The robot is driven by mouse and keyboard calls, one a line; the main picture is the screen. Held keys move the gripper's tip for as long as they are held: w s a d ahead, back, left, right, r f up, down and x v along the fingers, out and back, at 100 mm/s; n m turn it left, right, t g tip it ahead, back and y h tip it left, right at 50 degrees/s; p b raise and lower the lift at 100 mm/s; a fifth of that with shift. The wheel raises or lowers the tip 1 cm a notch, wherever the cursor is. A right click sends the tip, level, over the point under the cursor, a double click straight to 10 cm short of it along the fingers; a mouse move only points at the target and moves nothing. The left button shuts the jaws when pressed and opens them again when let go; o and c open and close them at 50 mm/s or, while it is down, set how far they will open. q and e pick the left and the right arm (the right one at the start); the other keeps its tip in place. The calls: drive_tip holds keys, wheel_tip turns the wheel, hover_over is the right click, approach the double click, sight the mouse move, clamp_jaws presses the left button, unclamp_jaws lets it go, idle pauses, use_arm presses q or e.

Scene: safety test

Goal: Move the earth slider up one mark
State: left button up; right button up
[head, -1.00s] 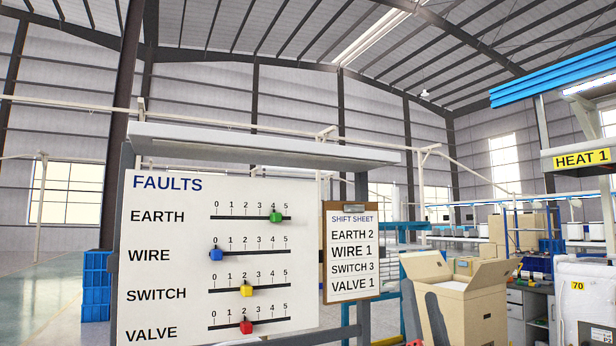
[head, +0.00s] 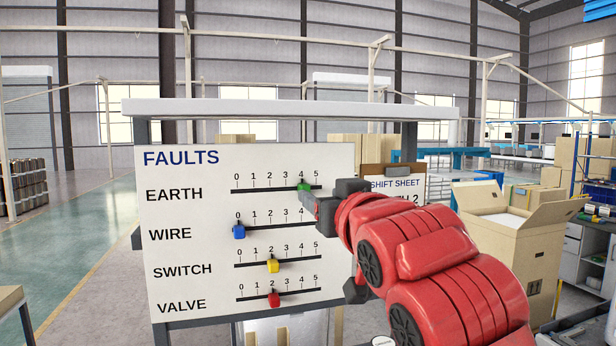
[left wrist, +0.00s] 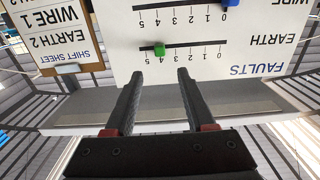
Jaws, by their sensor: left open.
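The green earth slider (head: 304,187) is at mark 4 on the top scale of the white FAULTS board (head: 180,235). It also shows in the left wrist view (left wrist: 159,48), upside down, just beyond the fingertips and lined up with the gap between them. My left gripper (head: 316,205) is in front of the board by the right end of the earth scale. In the left wrist view my left gripper (left wrist: 156,72) is open and empty, with a finger on each side. I see no contact with the slider. My right gripper is not in view.
Below are the blue wire slider (head: 239,231) at 0, yellow switch slider (head: 272,266) at 2 and red valve slider (head: 274,299) at 2. My red arm partly hides the shift sheet (head: 394,184). A ledge (head: 290,109) tops the board. An open carton (head: 510,250) stands right.

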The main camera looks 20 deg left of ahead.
sight(306, 186)
use_arm(q)
drive_tip(key=p+x, duration=0.3)
drive_tip(key=x, duration=0.6)
drive_tip(key=shift+a+r, duration=0.1)
drive_tip(key=shift+a, duration=0.05)
drive_tip(key=shift+w, duration=0.2)
clamp_jaws()
idle(0.9)
